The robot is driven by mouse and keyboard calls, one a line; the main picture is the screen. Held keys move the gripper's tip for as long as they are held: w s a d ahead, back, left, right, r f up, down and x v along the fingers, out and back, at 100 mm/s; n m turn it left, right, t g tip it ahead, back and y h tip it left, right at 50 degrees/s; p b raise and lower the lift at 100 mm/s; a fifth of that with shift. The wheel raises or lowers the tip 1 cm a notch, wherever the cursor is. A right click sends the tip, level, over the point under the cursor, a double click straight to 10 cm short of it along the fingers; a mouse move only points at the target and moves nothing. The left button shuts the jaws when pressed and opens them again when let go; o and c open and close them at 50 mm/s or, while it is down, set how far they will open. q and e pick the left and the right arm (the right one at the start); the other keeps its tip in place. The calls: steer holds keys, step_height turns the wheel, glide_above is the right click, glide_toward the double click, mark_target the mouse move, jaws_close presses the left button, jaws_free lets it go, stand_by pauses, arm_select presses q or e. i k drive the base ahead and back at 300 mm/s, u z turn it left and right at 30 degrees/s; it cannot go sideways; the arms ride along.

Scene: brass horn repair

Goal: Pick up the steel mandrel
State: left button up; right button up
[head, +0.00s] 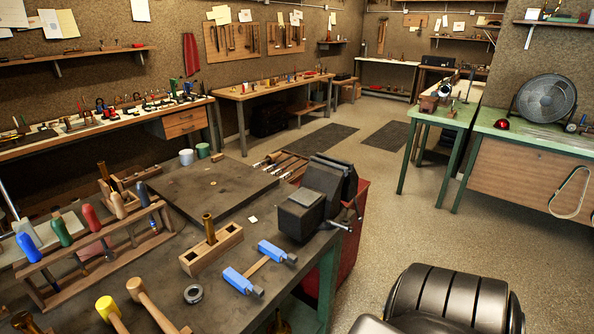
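I cannot pick out the steel mandrel with certainty. A thin grey metal rod (8,201) stands at the left edge, cut off by the frame. A pale, slanted metal piece (470,86) shows on the far green bench, too small to identify. On the near dark workbench (240,206), a wooden block (212,252) holds an upright brass tube (208,228). A dark metal ring (193,294) lies in front of it. Neither gripper is in view.
A black vise (318,198) stands at the near bench's right edge, beside a blue-ended clamp (257,268). A wooden rack (95,250) holds several coloured handles. Mallets (148,303) lie in front. Open floor (385,215) lies to the right; a black ribbed shape (445,300) is at bottom right.

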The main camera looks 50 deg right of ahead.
mark_target(287, 174)
steer(key=z, duration=2.8)
steer(key=i, duration=2)
steer(key=u, duration=1.8)
